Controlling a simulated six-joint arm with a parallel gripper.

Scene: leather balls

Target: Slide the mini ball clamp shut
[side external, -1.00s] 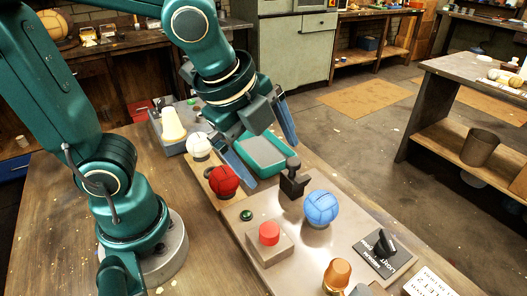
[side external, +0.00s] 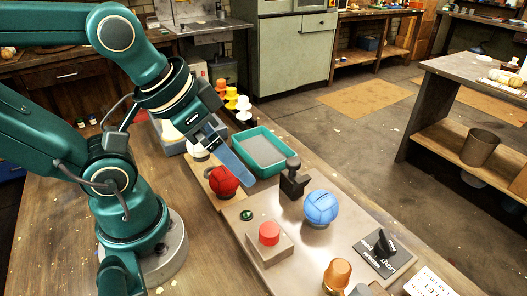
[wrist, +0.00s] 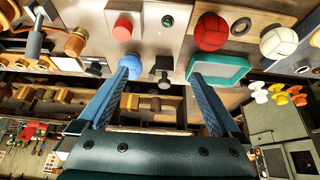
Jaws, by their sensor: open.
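A black upright piece with a round-topped handle (side external: 293,180), which looks like the clamp, stands beside a blue ball (side external: 321,206) on the grey board. A gap shows between the two; I cannot make out its inner jaws or slide. In the wrist view the black piece (wrist: 160,72) lies between my fingertips in the picture, with the blue ball (wrist: 127,65) partly behind the left finger. My gripper (side external: 243,174) is open and empty, left of the black piece and apart from it, above the board. It also shows in the wrist view (wrist: 160,78).
A red ball (side external: 223,181) and a white ball (side external: 198,150) stand left of a green tray (side external: 243,150). A red button block (side external: 268,240), an orange-topped knob (side external: 337,275) and a black switch plate (side external: 380,250) are nearer. Coloured cups (side external: 232,98) stand behind.

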